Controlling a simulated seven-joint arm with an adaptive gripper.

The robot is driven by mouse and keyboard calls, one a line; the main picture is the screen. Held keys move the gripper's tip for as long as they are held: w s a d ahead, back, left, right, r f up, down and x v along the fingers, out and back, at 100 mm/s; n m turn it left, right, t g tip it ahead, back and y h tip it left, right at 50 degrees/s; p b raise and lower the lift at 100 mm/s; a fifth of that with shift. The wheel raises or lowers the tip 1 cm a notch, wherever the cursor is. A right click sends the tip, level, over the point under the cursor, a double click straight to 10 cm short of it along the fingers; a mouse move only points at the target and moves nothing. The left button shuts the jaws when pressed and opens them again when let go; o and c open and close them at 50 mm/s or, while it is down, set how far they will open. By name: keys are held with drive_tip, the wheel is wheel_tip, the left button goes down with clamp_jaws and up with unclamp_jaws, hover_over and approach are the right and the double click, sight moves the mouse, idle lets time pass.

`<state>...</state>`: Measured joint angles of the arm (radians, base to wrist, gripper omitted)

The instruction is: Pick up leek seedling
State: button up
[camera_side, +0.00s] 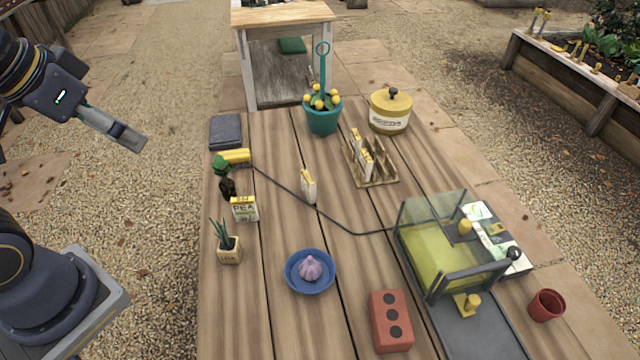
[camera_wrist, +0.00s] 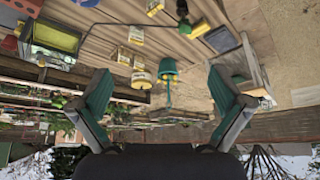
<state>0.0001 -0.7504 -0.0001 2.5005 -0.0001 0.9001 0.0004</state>
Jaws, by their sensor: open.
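The leek seedling (camera_side: 228,246) is a small cream pot with a label and thin dark green leaves. It stands upright near the left edge of the wooden table in the side view. I cannot make it out in the wrist view. My gripper (camera_side: 128,138) is up at the left in the side view, beyond the table's left edge and well apart from the seedling. In the wrist view my gripper (camera_wrist: 160,88) has its two green-lined fingers spread wide with nothing between them.
A pea seed packet (camera_side: 244,208) stands just behind the seedling, with a dark bottle (camera_side: 227,187) behind that. A blue dish (camera_side: 310,286) holding a garlic bulb (camera_side: 311,267) is to its right. A black hose or cable (camera_side: 300,198) crosses the table. The table's front-left is clear.

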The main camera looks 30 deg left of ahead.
idle(0.4)
drive_tip(key=c, duration=0.5)
